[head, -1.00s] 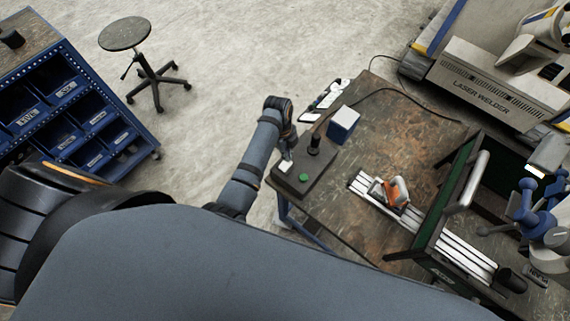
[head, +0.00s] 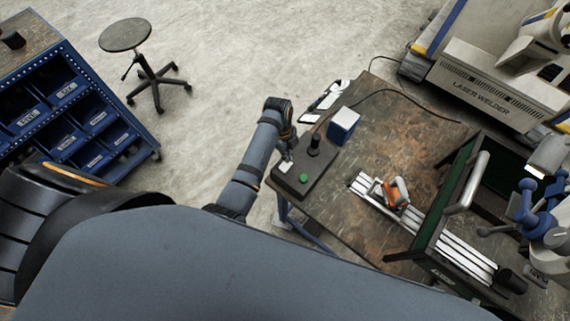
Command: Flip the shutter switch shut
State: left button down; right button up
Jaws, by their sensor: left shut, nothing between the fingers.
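A dark control box (head: 309,181) sits at the near left corner of the workbench. It carries a black upright knob (head: 314,146), a green button (head: 303,178) and a small pale switch plate (head: 286,167). I cannot tell which way the switch stands. My left gripper (head: 289,155) is shut and empty. It is at the left edge of the box, right by the pale switch; I cannot tell whether it touches. My right gripper is not in view.
A blue and white box (head: 343,125) stands behind the control box. An orange-handled clamp (head: 396,191) sits on a slotted rail at the bench's middle. A green-panelled frame (head: 445,203) and the laser welder (head: 482,85) stand to the right. A stool (head: 125,35) is on the floor.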

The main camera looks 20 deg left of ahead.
pick_arm(q)
jog(key=shift+f+b, duration=0.6)
jog(key=shift+f, duration=0.75)
dwell(0.8)
notch_tip(320, 180, up, 3)
jog(key=p, duration=0.2)
jog(key=shift+f+p, duration=0.2)
jog(key=shift+p, duration=0.1)
jog(key=shift+r, duration=2.2)
jog(key=shift+a, duration=0.1)
